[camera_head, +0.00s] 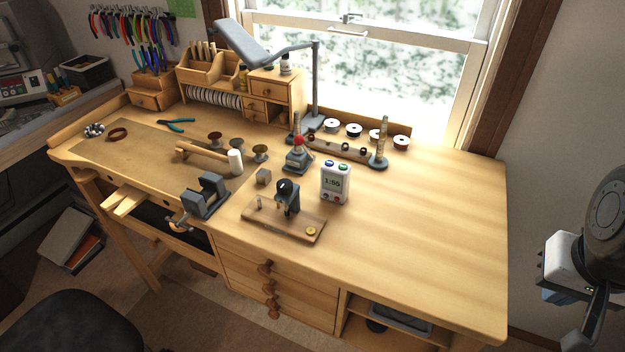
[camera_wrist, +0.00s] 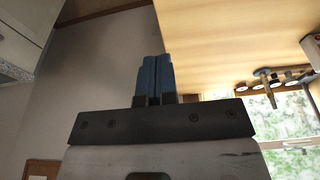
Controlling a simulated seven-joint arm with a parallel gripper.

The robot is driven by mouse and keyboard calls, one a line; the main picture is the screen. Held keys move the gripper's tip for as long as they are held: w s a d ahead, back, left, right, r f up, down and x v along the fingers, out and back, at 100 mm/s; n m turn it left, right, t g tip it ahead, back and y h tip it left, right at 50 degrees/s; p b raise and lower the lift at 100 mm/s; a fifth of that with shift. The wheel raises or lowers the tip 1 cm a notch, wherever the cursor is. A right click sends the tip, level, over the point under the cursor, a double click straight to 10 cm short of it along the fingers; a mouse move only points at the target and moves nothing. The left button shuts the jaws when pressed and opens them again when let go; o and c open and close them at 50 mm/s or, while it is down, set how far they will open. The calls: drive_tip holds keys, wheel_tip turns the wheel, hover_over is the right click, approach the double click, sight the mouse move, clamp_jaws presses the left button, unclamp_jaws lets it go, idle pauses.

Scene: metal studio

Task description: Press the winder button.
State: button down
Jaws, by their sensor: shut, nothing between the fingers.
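A small winder (camera_head: 288,195) with a dark upright body stands on a wooden baseboard (camera_head: 270,222) near the bench's front edge. A round brass-yellow button (camera_head: 311,231) sits on the board's right front corner. My gripper (camera_wrist: 157,58) shows in the wrist view with its two blue fingers together, shut and empty. My arm is at the far right of the head view, off the bench's right side and well away from the winder. The winder and its button do not show in the wrist view.
A red-knobbed device (camera_head: 298,155) and a spool rack (camera_head: 345,150) stand farther back. The bench's right side (camera_head: 430,230) is clear.

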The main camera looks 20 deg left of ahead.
drive_tip(key=shift+a, duration=0.1)
drive_tip(key=w+a+r+n+g, duration=0.1)
drive_tip(key=w+a+n, duration=0.4)
drive_tip(key=a+n, duration=0.45)
drive_tip(key=w+a+r+n+g, duration=0.1)
drive_tip(key=w+a+n, duration=0.3)
drive_tip(key=a+n, duration=0.5)
drive_tip(key=a+f+n, duration=0.2)
drive_tip(key=a+n, duration=1.5)
drive_tip(key=a, duration=0.4)
drive_tip(key=shift+s+f+n+g, duration=0.3)
drive_tip(key=shift+s+f+n, duration=0.05)
drive_tip(key=shift+f, duration=0.1)
